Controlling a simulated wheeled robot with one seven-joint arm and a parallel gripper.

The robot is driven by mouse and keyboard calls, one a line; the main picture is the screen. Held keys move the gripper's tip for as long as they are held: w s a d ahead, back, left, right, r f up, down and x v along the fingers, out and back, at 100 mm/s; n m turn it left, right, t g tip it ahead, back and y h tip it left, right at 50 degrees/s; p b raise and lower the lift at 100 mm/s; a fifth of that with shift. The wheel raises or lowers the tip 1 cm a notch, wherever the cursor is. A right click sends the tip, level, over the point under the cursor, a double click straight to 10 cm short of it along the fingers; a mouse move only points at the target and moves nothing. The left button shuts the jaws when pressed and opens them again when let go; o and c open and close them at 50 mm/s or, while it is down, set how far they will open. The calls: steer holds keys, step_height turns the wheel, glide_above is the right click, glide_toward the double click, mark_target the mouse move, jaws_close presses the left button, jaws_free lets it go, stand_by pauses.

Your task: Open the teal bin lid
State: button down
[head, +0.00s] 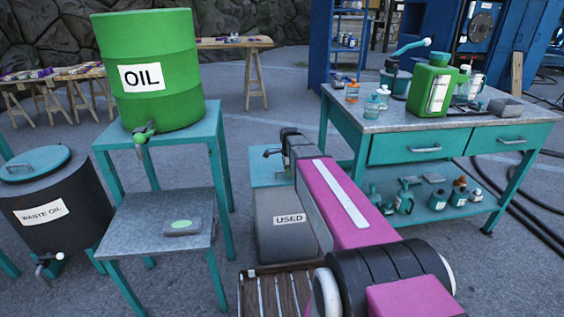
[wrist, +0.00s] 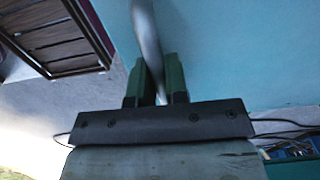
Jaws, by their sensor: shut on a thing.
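The teal lid (head: 264,173) shows behind the grey bin labelled USED (head: 275,237), left of my arm in the head view. My arm hides its right part, so I cannot tell how far it is raised. In the wrist view a broad teal surface (wrist: 235,50), which looks like the lid, fills the top and right. A grey bar-like handle (wrist: 147,30) runs in front of it. My gripper (wrist: 157,65) is shut on this handle, with a green finger on each side. In the head view my arm largely hides the grip.
A brown slatted crate (head: 278,293) stands in front of the bin; it also shows in the wrist view (wrist: 60,35). A teal stand (head: 157,207) with a green OIL drum (head: 150,100) is at left, beside a WASTE OIL drum (head: 75,205). A teal workbench (head: 400,148) stands at right.

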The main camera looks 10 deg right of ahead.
steer(key=shift+w+r, duration=0.3)
steer(key=shift+r, duration=0.75)
steer(key=shift+w+r, duration=0.25)
steer(key=shift+r, duration=0.75)
steer(key=shift+w+r, duration=0.3)
steer(key=shift+r, duration=0.75)
steer(key=shift+w+r, duration=5.3)
steer(key=shift+r, duration=2.25)
steer(key=w+r, duration=0.3)
steer(key=w, duration=0.7)
steer(key=w+r, duration=0.3)
steer(key=w, duration=0.8)
steer(key=shift+w+r, duration=0.15)
steer(key=shift+r, duration=0.15)
steer(key=c, duration=1.8)
jaws_free()
steer(key=shift+w+f, duration=0.15)
steer(key=shift+w, duration=0.85)
